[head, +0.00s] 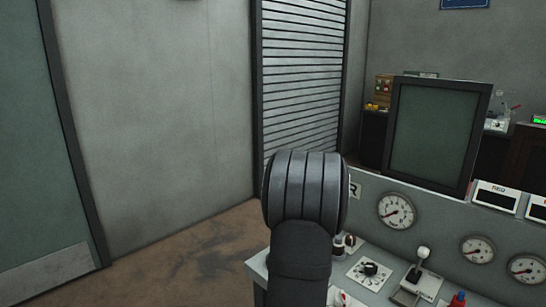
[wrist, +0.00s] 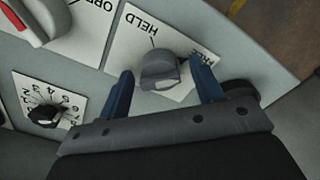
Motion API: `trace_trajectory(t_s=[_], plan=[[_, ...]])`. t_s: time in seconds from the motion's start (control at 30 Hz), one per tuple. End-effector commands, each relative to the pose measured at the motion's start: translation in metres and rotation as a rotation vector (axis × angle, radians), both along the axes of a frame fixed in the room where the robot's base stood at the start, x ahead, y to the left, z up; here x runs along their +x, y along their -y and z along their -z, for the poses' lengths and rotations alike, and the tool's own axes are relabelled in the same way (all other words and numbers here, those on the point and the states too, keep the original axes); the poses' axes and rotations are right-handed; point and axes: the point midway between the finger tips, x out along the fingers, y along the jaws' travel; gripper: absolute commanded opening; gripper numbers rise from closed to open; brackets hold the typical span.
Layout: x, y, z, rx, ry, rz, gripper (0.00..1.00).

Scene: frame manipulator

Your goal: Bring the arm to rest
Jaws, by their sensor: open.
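My gripper (wrist: 162,68) shows in the wrist view with its two blue fingers spread apart. A grey rotary knob (wrist: 160,70) on a white plate (wrist: 140,40) lettered HELD appears between the fingertips. One finger is seen on each side of the knob, with a gap to it. I cannot tell how far above the panel the fingertips are. Nothing is held. In the head view my dark arm fills the lower middle, and my gripper cannot be made out there.
Open floor (head: 180,260) lies left of the console.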

Motion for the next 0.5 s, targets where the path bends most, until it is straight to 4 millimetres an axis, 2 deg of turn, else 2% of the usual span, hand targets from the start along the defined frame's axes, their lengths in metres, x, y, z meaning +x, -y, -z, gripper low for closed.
trace_trajectory(t_s=[0.5], plan=[[0.0, 0.0, 0.0, 0.0, 0.0, -0.427, 0.6]])
